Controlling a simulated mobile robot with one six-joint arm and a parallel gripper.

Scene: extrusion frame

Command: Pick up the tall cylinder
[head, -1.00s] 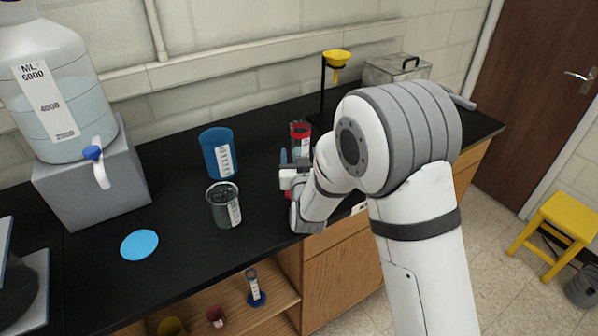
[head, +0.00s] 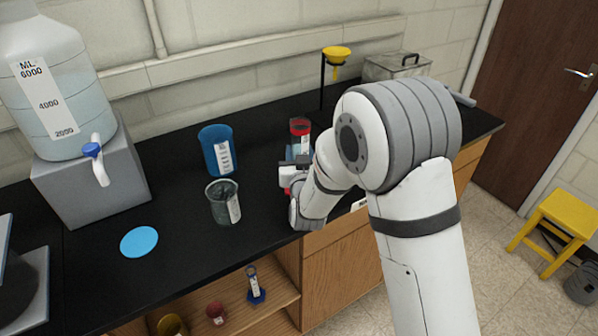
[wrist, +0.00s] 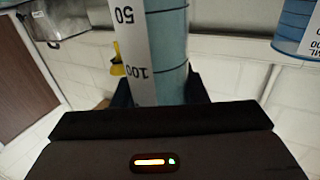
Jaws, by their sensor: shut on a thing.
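The tall cylinder (wrist: 170,45) is a clear blue-tinted graduated cylinder with a white scale strip reading 50 and 100. It fills the upper middle of the wrist view, between the dark fingers of my gripper (wrist: 160,95). My gripper is shut on it, and the gripper's body hides one end of it. The other end runs out of the picture. In the head view my gripper (head: 291,170) is over the black bench, partly covered by my arm. I cannot tell whether the cylinder touches the bench.
A red-topped vessel (head: 300,128) shows just beyond my gripper. A blue beaker (head: 217,152) and a grey beaker (head: 223,203) stand left of it. The funnel stand (head: 323,85) and metal box (head: 392,70) are behind. Bench around the blue disc (head: 139,242) is clear.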

